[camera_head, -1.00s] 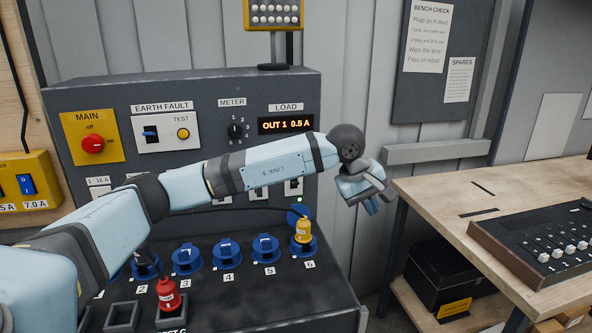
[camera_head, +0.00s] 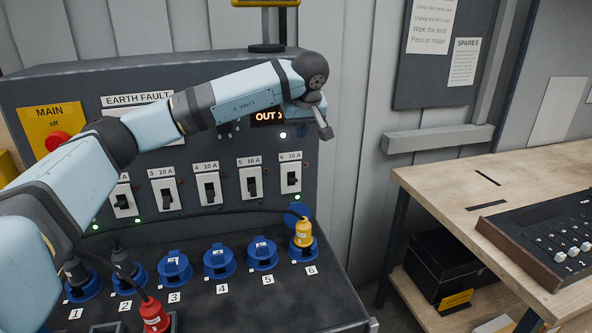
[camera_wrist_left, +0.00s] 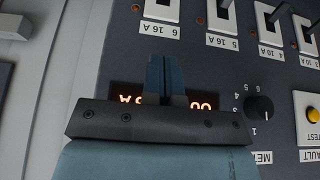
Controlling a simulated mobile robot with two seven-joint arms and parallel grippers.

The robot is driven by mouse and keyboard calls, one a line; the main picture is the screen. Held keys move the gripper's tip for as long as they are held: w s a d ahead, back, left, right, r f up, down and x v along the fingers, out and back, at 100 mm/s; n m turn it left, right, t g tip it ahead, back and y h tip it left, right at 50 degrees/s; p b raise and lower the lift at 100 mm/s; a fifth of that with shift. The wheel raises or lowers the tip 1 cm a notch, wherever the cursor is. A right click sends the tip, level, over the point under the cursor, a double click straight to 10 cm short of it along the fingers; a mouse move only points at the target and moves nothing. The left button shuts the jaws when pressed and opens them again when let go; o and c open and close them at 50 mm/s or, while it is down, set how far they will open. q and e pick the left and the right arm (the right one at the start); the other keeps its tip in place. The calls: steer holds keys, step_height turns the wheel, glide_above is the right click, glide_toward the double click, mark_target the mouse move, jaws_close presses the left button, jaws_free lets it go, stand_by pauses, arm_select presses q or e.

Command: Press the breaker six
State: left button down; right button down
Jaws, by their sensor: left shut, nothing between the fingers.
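Breaker six (camera_head: 290,175), labelled "6 16 A", is the rightmost switch in the row on the grey panel. Its black lever is in a white plate, with a green light lit below it. In the left wrist view breaker six (camera_wrist_left: 161,10) is at the top, partly cut off by the frame edge. My left gripper (camera_head: 322,122) is shut and empty, in front of the panel's upper right, above breaker six. In the left wrist view its fingers (camera_wrist_left: 165,65) cover part of the lit load display (camera_wrist_left: 200,103) and point toward breaker six. My right gripper is not in view.
Breakers five (camera_head: 250,183) and four (camera_head: 209,189) are to the left of six. A yellow plug (camera_head: 303,233) with a black cable sits in blue socket six below. A red plug (camera_head: 154,315) is at the lower front. A wooden bench (camera_head: 440,185) is at right.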

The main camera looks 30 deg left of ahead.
arm_select(q)
steer(key=p, duration=0.1)
glide_above(295, 178)
step_height(295, 178, down, 9)
steer(key=shift+s+d+r, duration=0.1)
steer(key=shift+s, duration=0.05)
steer(key=shift+s+d+f+p, duration=0.1)
steer(key=shift+d+f+p, duration=0.05)
steer(key=shift+f, duration=0.5)
steer(key=shift+s+d+f+p, duration=0.1)
steer(key=shift+f+p, duration=0.05)
steer(key=shift+f, duration=0.45)
steer(key=shift+s+d+f, duration=0.15)
steer(key=shift+f, duration=0.25)
steer(key=shift+s+d+f, duration=0.1)
steer(key=shift+f, duration=0.3)
